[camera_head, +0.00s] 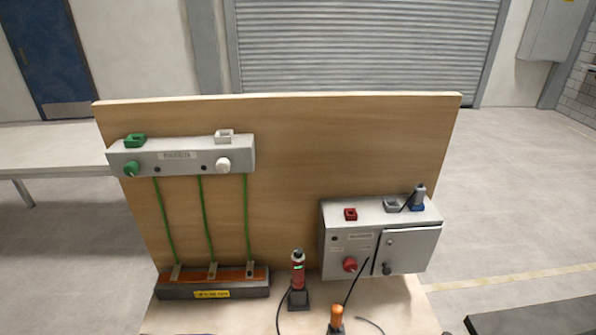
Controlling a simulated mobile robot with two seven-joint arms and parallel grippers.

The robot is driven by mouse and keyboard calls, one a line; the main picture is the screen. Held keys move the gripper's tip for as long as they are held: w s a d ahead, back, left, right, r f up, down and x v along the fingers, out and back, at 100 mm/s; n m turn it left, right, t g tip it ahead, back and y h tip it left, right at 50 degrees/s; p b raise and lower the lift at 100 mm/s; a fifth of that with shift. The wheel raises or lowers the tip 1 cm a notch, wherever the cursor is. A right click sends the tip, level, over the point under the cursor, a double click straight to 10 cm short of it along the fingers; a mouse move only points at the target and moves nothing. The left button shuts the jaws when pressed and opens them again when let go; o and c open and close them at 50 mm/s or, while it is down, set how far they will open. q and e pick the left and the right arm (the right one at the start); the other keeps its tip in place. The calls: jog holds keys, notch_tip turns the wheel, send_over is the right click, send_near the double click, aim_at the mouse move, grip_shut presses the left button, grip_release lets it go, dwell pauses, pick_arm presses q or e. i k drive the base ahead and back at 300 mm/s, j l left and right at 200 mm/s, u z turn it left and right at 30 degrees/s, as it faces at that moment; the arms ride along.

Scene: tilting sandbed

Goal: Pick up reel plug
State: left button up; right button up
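No part is clearly recognisable as the reel plug. A grey plug-like piece with a blue base (418,196) stands on top of the right grey box (335,245), at its right end. An orange-topped piece (337,314) stands at the front edge of the wooden base, cut off by the picture's bottom, with a thin black rod or cable rising beside it. I cannot tell which of these, if either, is the reel plug. Neither gripper shows in this view.
A red handheld device (298,270) stands in a dark holder on the base. A wooden panel (285,180) rises behind. It carries a left grey box (190,158) with green wires running down to a terminal bar (213,277). A dark slab (535,315) lies at lower right.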

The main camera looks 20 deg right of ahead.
aim_at(417, 199)
jog(key=z, duration=1.3)
jog(key=k+j+u, duration=0.2)
jog(key=j+u, duration=0.15)
jog(key=l+u, duration=0.45)
jog(key=k+j+z, duration=0.45)
jog(key=i+j, duration=0.1)
jog(key=i, duration=0.35)
jog(key=l, duration=0.75)
